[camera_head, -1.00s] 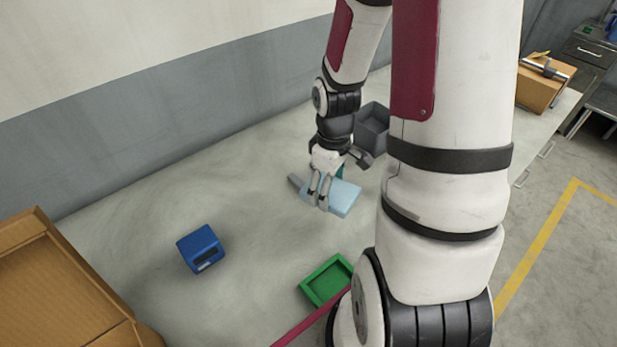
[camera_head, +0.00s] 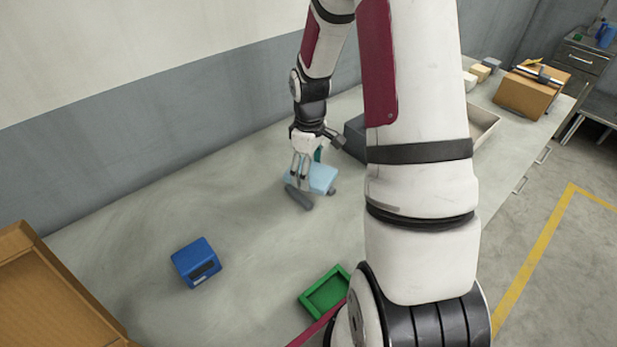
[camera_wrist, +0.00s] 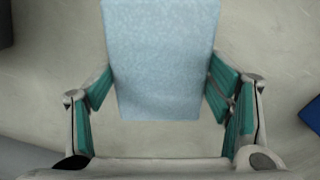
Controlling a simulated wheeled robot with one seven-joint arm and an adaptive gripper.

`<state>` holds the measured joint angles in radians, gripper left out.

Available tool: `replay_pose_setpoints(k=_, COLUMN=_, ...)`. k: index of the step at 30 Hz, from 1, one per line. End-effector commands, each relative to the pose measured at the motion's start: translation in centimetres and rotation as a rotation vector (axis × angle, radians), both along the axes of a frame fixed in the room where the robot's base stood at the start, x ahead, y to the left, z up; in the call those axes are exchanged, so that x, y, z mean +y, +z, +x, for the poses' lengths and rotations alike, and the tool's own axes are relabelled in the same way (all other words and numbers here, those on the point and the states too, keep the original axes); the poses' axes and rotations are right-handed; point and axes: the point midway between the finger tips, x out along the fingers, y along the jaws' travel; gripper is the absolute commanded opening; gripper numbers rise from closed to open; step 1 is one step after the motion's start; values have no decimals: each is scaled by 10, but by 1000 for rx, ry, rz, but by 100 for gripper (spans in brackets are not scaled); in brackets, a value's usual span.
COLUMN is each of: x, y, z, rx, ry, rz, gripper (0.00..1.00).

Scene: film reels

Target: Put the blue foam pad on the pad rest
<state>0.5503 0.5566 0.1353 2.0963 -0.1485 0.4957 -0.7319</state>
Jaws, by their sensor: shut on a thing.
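The light blue foam pad (camera_head: 322,179) is held in my gripper (camera_head: 301,182), near the middle of the table. In the wrist view the pad (camera_wrist: 160,60) lies between the two teal-lined fingers of my gripper (camera_wrist: 160,95), its near edge facing the palm. A grey rounded piece (camera_head: 299,198) shows just below the pad in the head view, and a smaller grey bit shows at its right. I cannot tell whether these touch the pad. I cannot tell for sure which thing is the pad rest. A shallow green square tray (camera_head: 308,300) stands nearer, partly behind my arm.
A blue box (camera_head: 195,261) stands left on the table. A cardboard box (camera_head: 50,295) is at the near left. A dark grey bin (camera_head: 355,138) stands behind the gripper, partly hidden by my arm. The table left of the gripper is clear.

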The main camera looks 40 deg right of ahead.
Motion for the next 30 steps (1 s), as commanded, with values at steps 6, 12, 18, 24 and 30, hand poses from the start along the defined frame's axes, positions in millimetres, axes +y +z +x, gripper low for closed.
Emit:
replay_pose_setpoints(k=6, x=-1, y=-10, z=4, rx=4, ry=-1, rz=1, gripper=54)
replay_pose_setpoints(k=12, x=0, y=-34, z=4, rx=3, ry=0, rz=1, gripper=54)
replay_pose_setpoints(k=18, x=-1, y=-36, z=4, rx=1, ry=-1, rz=0, gripper=54)
replay_pose_setpoints(k=24, x=-1, y=-39, z=4, rx=1, ry=-1, rz=0, gripper=77)
replay_pose_setpoints(k=30, x=-1, y=-38, z=4, rx=1, ry=-1, rz=0, gripper=93)
